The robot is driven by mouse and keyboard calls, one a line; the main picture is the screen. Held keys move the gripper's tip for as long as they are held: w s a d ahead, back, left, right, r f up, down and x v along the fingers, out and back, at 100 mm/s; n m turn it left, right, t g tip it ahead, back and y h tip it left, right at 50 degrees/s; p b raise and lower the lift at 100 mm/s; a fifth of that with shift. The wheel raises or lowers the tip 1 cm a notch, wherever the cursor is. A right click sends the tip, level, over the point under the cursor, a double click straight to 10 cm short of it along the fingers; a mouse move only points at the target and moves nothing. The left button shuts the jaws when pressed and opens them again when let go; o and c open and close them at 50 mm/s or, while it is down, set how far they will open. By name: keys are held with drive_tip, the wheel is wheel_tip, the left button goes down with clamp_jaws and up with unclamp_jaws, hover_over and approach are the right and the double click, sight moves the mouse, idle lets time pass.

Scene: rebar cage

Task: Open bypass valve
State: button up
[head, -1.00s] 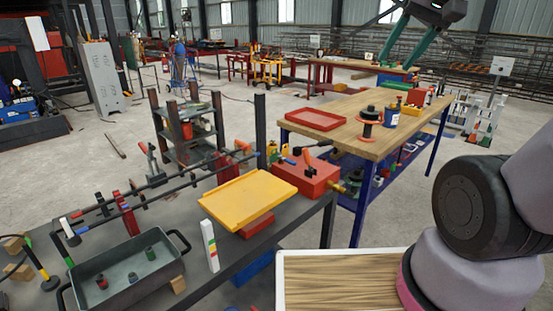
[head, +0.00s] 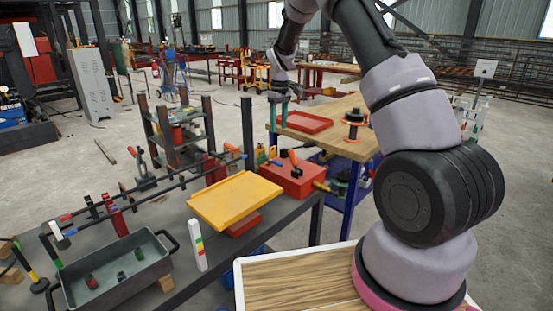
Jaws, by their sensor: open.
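A red block (head: 292,182) stands on the dark bench, behind the yellow tray. An orange-red lever (head: 294,160) stands up on its top and a brass-coloured fitting (head: 325,186) sticks out of its right side. A small blue handle (head: 275,162) shows at its left. I cannot tell for sure which of these is the bypass valve. My gripper (head: 278,124) points down with green fingers, above and beyond the red block in the picture. It is open and empty, apart from the levers.
The dark bench (head: 185,235) holds a yellow tray (head: 235,200), a grey bin (head: 115,270) and a long dark bar with several fittings. A wooden table (head: 345,125) behind carries a red tray (head: 305,122) and an orange-black spool (head: 353,125).

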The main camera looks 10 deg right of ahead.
sight(274, 162)
drive_tip(key=shift+n, duration=0.4)
drive_tip(key=f, duration=1)
drive_tip(key=w+f, duration=0.1)
drive_tip(key=f, duration=0.3)
drive_tip(key=shift+w+a+f, duration=0.1)
drive_tip(key=shift+a+f, duration=0.1)
drive_tip(key=shift+f, duration=0.2)
clamp_jaws()
idle(0.3)
